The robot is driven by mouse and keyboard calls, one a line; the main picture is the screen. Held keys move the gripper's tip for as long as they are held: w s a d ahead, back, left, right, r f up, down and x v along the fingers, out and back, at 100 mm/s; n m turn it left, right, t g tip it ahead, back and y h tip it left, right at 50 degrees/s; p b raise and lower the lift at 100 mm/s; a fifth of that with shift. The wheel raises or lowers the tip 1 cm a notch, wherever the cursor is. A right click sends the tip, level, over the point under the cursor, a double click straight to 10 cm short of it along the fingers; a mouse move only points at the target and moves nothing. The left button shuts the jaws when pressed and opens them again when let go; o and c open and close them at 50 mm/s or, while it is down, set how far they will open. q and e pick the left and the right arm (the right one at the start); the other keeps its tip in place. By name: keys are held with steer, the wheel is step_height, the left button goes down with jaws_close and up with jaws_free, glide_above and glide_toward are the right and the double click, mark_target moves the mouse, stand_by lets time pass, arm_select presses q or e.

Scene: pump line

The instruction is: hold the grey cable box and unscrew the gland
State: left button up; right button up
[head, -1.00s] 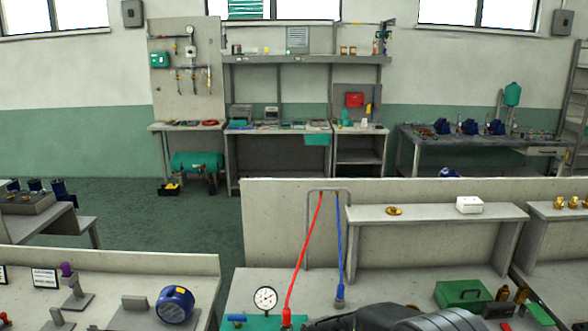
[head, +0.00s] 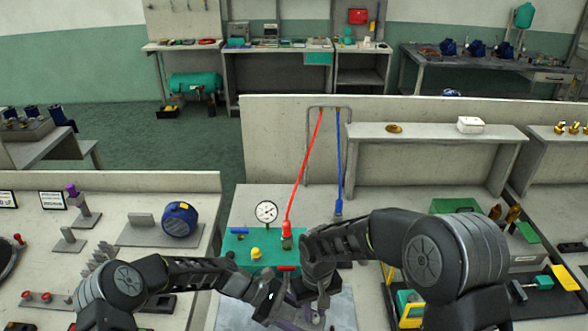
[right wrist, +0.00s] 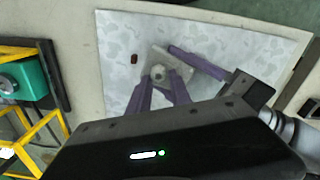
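The grey cable box (right wrist: 180,60) shows in the right wrist view over the pale mottled mat (right wrist: 225,45). A small round grey part, which looks like the gland (right wrist: 158,73), is at its near end. The purple fingers of my right gripper (right wrist: 159,82) stand apart on either side of this part; I cannot tell whether they touch it. A purple finger of my left gripper (right wrist: 198,63) lies along the box; its other finger is not clear. In the head view both grippers meet low in the middle, over the mat (head: 345,308), where the arms mostly hide the box.
A small dark red piece (right wrist: 134,58) lies on the mat. Behind it are a green plate (head: 235,245) with a pressure gauge (head: 266,212), and red and blue hoses (head: 304,175). A yellow-framed holder (head: 410,308) stands close to my right arm. A blue motor (head: 180,219) stands at left.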

steer(key=shift+o, duration=1.2)
steer(key=shift+r, duration=2)
steer(key=shift+c, duration=0.5)
